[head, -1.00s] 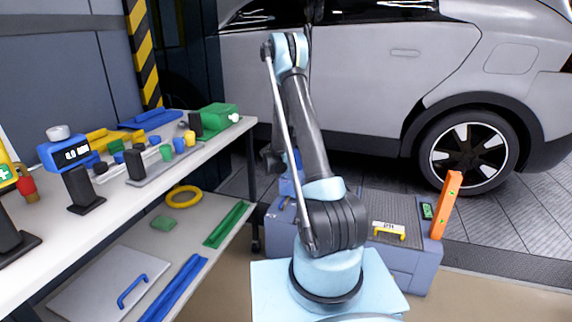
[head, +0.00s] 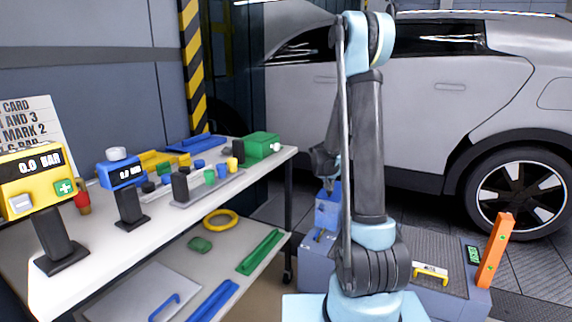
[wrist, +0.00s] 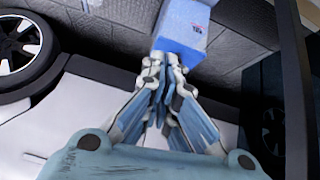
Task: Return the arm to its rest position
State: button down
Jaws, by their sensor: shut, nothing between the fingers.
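My arm (head: 368,150) stands upright in the middle of the head view, its elbow high and its forearm folded down behind the upper links. My gripper (wrist: 163,88) shows in the wrist view with its fingers together and nothing between them. In the head view the gripper is mostly hidden behind the arm. A blue box (wrist: 182,24) lies just beyond the fingertips in the wrist picture; I cannot tell whether they are apart. A blue block (head: 327,212) stands behind the arm in the head view.
A grey-white car (head: 430,100) stands behind the arm. A grey cabinet (head: 470,300) with an orange upright piece (head: 494,250) is at the lower right.

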jog(key=s+d+r+n+g+y, duration=0.1)
jog(key=s+r, duration=0.3)
jog(key=s, duration=0.8)
jog(key=s+r+n+g+y, duration=0.1)
jog(key=s+r, duration=0.4)
jog(key=s, duration=0.6)
jog(key=s+a+f+n+g+y, duration=0.1)
jog(key=s+f, duration=0.1)
jog(key=s, duration=0.9)
jog(key=s+a+f+n+g, duration=0.1)
jog(key=s+f, duration=0.1)
jog(key=s, duration=0.8)
jog(key=shift+s+a+f+g+y, duration=0.2)
jog(key=shift+s+a+g+y, duration=0.1)
jog(key=shift+s+y, duration=0.1)
